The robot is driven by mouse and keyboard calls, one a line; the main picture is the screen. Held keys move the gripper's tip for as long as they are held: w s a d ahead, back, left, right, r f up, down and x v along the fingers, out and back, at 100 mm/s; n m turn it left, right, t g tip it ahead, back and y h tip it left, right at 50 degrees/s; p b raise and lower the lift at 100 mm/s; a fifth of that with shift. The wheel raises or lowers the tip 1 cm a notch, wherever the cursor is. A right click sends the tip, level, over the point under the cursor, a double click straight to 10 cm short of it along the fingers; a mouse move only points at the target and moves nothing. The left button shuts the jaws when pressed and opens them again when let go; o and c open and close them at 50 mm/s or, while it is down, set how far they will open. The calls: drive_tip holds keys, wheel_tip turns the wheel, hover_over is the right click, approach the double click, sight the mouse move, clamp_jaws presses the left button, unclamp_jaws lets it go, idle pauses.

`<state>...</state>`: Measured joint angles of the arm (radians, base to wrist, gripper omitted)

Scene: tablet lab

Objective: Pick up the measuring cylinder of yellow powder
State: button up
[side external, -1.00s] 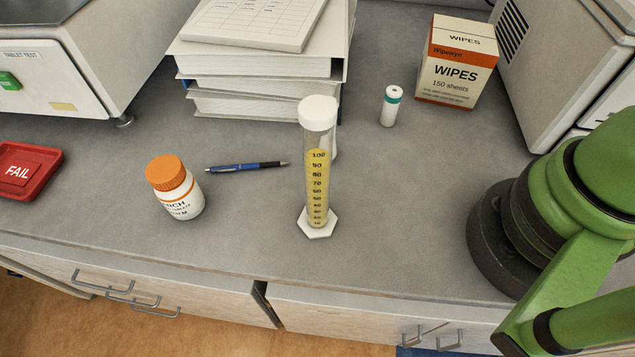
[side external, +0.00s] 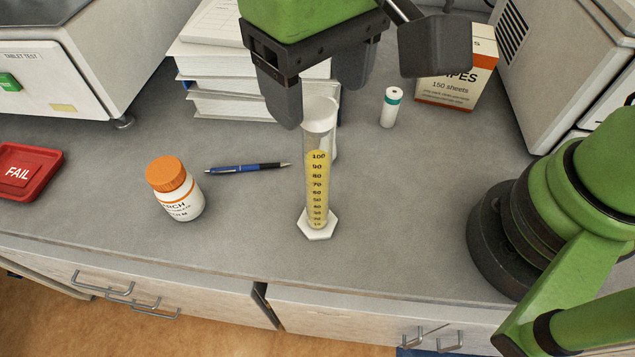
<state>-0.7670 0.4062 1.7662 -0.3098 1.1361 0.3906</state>
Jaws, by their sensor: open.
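The measuring cylinder (side external: 317,185) stands upright on its white hexagonal foot near the middle of the counter. It is clear, with black graduations, yellow powder up to about the 100 mark and a white cap. My gripper (side external: 319,102) is at the top of the side external view, around or just above the cap's height. Its jaws are open, one dark finger to the left of the cap and the other above and to the right. I see no grip on the cylinder, and I cannot tell how the fingers line up with it in depth.
A small teal-banded vial (side external: 390,107) and a wipes box (side external: 456,78) are back right. A red FAIL tray (side external: 52,160) is far left.

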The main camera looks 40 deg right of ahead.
sight(316, 106)
drive_tip(key=f, duration=0.4)
drive_tip(key=shift+s+a+f, duration=0.15)
drive_tip(key=shift+a+f, duration=0.1)
drive_tip(key=shift+f, duration=0.15)
clamp_jaws()
